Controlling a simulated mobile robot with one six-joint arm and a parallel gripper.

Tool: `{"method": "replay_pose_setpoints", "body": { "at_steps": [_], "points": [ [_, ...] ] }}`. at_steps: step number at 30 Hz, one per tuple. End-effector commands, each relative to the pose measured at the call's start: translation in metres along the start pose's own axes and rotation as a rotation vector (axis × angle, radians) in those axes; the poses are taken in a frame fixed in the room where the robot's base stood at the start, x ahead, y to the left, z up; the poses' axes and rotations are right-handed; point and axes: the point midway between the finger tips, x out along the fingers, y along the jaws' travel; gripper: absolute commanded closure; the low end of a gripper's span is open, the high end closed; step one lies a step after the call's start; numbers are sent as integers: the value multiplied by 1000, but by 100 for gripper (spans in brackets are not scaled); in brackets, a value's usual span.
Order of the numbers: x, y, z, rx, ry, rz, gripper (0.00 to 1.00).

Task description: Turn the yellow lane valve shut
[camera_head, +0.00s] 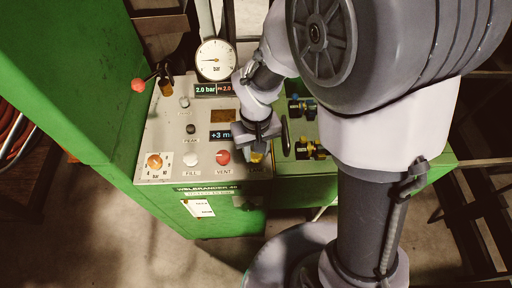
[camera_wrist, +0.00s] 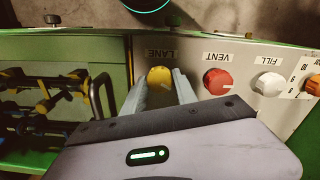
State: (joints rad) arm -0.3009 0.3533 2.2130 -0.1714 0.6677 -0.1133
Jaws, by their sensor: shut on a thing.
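The yellow lane valve (camera_wrist: 159,75) is a round knob under the LANE label, on the front edge of the grey panel in the wrist view. My gripper (camera_wrist: 160,88) has one finger on each side of the knob and is shut on it. In the head view, my gripper (camera_head: 256,148) reaches down to the panel's right front corner, and a bit of the yellow valve (camera_head: 256,158) shows below it. The fingers hide part of the knob, so I cannot tell its turn angle.
The red VENT knob (camera_wrist: 217,81) sits close beside my finger, with the white FILL knob (camera_wrist: 269,84) and orange knob (camera_head: 154,161) farther along. A dark handle (camera_head: 285,137) and yellow and blue fittings (camera_head: 310,149) stand right of the panel. A pressure gauge (camera_head: 215,60) stands behind.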

Motion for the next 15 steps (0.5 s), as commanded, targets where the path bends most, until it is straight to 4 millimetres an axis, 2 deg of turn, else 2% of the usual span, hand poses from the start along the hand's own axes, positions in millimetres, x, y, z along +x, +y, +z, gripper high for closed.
{"method": "replay_pose_setpoints", "body": {
  "at_steps": [15],
  "points": [
    [-1, 0, 0, -395, 0, 0, 100]
  ]
}}
